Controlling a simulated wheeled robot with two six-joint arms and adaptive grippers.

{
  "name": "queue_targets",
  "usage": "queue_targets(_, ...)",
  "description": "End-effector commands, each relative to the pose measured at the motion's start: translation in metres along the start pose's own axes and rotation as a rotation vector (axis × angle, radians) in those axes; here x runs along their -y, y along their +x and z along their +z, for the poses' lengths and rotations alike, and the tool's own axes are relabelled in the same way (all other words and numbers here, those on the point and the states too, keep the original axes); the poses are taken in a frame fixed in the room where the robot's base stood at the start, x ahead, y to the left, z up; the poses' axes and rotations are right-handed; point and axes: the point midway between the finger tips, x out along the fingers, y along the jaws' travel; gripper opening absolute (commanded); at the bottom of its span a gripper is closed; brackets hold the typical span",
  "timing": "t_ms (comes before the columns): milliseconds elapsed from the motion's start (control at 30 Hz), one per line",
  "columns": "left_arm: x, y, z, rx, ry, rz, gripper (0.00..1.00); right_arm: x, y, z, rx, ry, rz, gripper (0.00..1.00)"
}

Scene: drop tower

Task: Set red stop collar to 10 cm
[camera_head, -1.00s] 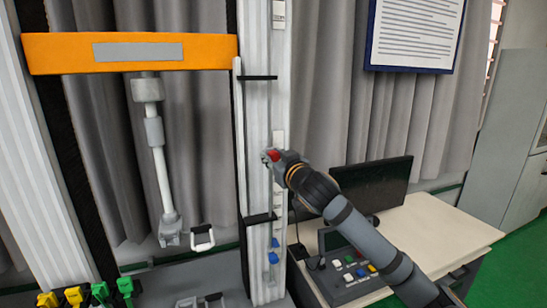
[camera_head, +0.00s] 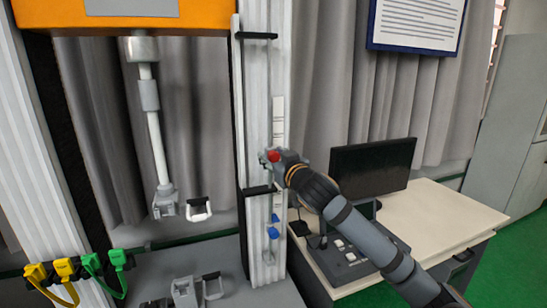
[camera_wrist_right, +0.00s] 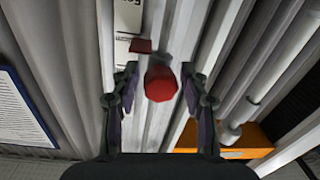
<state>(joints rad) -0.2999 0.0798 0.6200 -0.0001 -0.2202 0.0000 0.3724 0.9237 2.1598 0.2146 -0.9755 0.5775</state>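The red stop collar (camera_head: 273,156) is on the front of the tall pale column, a little above the lower black bracket (camera_head: 258,190). My right gripper (camera_head: 271,158) is at the collar, with its arm coming from the lower right. In the right wrist view, the round red knob of the collar (camera_wrist_right: 161,84) sits between the two fingers, one on each side. Finger contact is hard to see, but the collar has travelled with the gripper. A small dark red tab (camera_wrist_right: 141,46) shows beside the knob near a white label. The scale marks are not readable. My left gripper is not in view.
An upper black bracket (camera_head: 257,36) and blue pieces (camera_head: 273,233) are on the column. An orange crossbeam (camera_head: 60,16) and a hanging rod (camera_head: 157,140) stand left. A desk (camera_head: 445,208) with a monitor (camera_head: 372,167) and control box (camera_head: 352,262) is right.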

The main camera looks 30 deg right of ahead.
Motion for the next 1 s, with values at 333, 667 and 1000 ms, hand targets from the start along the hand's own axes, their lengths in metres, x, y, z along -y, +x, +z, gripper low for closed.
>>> queue_targets(333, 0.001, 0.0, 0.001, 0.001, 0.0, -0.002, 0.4, -0.001, 0.0, -0.002, -0.002, 0.001, 0.001, 0.54)
queue_targets(667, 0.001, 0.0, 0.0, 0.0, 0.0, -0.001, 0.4, -0.01, 0.0, -0.065, -0.008, 0.007, 0.001, 0.54)
queue_targets(1000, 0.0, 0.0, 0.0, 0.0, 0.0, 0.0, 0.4, -0.015, 0.0, -0.099, -0.001, 0.001, 0.0, 0.54)
